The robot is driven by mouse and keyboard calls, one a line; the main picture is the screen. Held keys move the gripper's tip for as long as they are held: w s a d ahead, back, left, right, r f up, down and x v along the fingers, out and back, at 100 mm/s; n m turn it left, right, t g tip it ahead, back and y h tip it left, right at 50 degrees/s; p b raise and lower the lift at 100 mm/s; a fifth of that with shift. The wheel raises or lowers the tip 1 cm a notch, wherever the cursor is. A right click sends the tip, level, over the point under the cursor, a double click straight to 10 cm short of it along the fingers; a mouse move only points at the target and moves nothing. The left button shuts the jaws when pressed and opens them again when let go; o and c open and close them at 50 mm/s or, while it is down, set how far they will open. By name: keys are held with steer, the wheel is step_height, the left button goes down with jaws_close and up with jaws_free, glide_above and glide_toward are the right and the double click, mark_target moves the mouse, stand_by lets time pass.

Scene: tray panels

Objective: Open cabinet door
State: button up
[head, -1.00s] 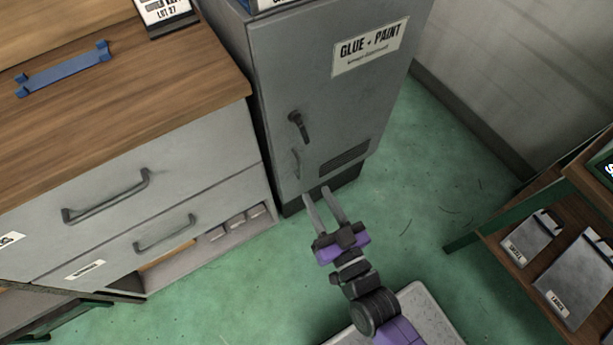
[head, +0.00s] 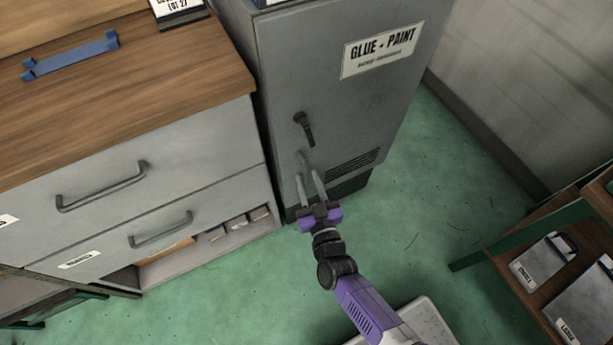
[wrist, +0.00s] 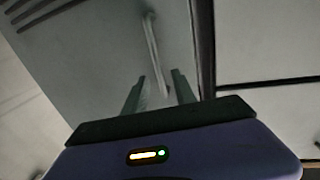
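The grey cabinet door (head: 345,115) carries a "GLUE + PAINT" label and is shut. It has a dark lever handle (head: 304,127) and, lower down, a grey pull handle (head: 304,161) near its left edge. My gripper (head: 308,178) is open in front of the lower part of the door, just below the pull handle. In the wrist view the two fingers (wrist: 160,88) are apart, with the long pull handle (wrist: 155,52) ahead between and above them.
A drawer unit (head: 120,195) with a wooden top stands left of the cabinet, its drawers shut. A blue bar (head: 70,56) lies on top. A wooden shelf (head: 530,275) with panels is at the right. Green floor (head: 420,210) is clear between.

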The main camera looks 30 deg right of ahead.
steer(key=shift+w+d, duration=0.1)
steer(key=shift+w, duration=0.65)
jaws_close()
stand_by(0.9)
